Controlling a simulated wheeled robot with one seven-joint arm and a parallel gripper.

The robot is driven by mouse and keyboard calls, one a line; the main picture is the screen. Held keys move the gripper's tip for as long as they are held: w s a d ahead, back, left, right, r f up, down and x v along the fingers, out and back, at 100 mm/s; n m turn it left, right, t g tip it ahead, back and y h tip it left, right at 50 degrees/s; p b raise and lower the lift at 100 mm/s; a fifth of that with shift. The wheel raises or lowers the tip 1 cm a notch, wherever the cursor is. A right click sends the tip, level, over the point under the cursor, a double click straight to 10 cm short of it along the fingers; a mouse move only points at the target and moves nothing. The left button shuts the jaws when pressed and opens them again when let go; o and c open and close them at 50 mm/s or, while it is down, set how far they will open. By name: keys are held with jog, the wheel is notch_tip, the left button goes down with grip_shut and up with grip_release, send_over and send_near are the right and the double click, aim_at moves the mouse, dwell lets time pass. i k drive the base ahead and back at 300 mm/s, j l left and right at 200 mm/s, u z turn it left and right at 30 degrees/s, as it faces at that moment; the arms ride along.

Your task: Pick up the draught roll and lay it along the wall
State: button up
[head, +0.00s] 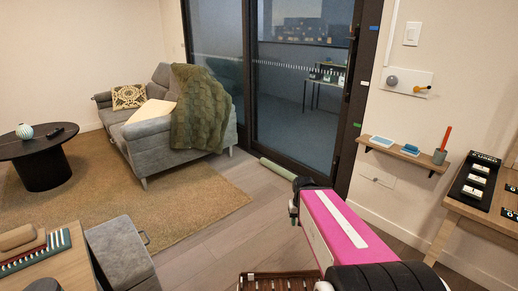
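A long pale green roll (277,169), which looks like the draught roll, lies on the floor in front of the dark-framed glass sliding door. Its right end comes close to my arm in the picture, and I cannot tell whether part of it is hidden. My arm reaches out from the lower right, pink and white. My gripper (294,203) shows as a small dark shape at the arm's far left end. Its fingers are too small and turned away to tell whether they are open. The wall (400,190) stands right of the door.
A grey sofa (160,133) with a green throw stands left on a tan rug (185,200). Bare wood floor (215,240) lies between rug and arm. A grey seat (122,250) is at lower left.

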aim_at(286, 174)
jog(key=i+j+z, duration=0.1)
jog(key=i, duration=0.5)
jog(key=i+j+z, duration=0.1)
jog(key=i, duration=0.5)
jog(key=i+l+u, duration=0.1)
jog(key=i, duration=0.4)
jog(key=i+l+u, duration=0.1)
jog(key=i+l, duration=0.25)
jog(key=i, duration=0.15)
jog(key=i+l+u, duration=0.1)
jog(key=i+l, duration=0.2)
jog(key=i, duration=0.2)
